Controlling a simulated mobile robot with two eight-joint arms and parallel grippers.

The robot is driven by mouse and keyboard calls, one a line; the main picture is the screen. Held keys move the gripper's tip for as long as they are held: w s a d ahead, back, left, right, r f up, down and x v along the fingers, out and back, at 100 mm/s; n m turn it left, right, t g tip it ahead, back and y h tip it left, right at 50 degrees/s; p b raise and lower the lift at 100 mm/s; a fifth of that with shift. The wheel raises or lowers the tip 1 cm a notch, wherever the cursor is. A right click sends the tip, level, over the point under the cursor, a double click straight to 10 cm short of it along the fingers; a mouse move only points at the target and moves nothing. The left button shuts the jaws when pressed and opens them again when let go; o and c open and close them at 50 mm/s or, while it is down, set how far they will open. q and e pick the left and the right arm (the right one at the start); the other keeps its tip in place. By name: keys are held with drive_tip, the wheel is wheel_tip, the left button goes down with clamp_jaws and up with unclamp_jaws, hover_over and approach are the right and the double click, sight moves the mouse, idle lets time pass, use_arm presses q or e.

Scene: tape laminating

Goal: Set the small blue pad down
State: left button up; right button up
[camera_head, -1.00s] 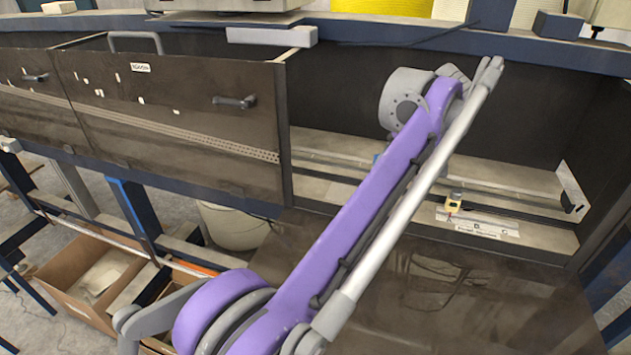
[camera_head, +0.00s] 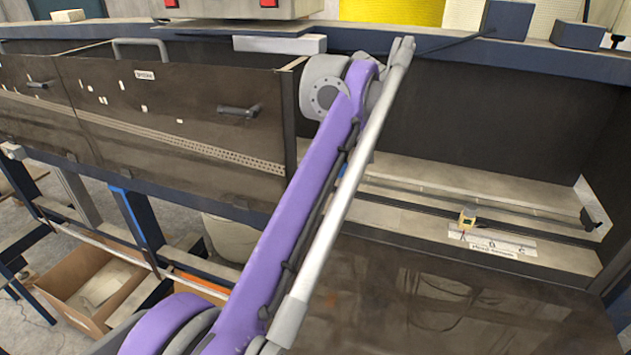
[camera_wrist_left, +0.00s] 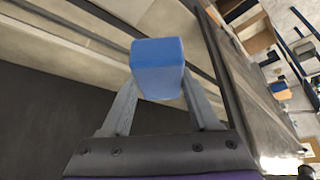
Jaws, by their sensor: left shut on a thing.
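The small blue pad (camera_wrist_left: 158,62) is a light blue block in the left wrist view. My left gripper (camera_wrist_left: 160,85) is shut on it, with a grey finger on each side. Pale boards and a rail lie behind the pad in that view; I cannot tell the gap between them. In the head view my purple arm crosses the middle and hides most of the gripper. A small speck of blue (camera_head: 343,170) shows beside the arm, probably the pad. My right gripper is not in view.
A blue-edged shelf (camera_head: 400,40) runs along the top, holding several boxes.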

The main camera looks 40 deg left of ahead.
use_arm(q)
drive_tip(key=a, duration=0.2)
drive_tip(key=s+a, duration=0.1)
drive_tip(key=shift+f, duration=0.25)
drive_tip(key=shift+w+d+f, duration=0.1)
drive_tip(key=shift+f, duration=0.7)
wheel_tip(320, 180, down, 4)
drive_tip(key=shift+f+b, duration=0.25)
drive_tip(key=shift+b, duration=0.3)
drive_tip(key=shift+f, duration=0.2)
drive_tip(key=shift+f, duration=0.1)
drive_tip(key=o, duration=1)
drive_tip(key=shift+o, duration=0.2)
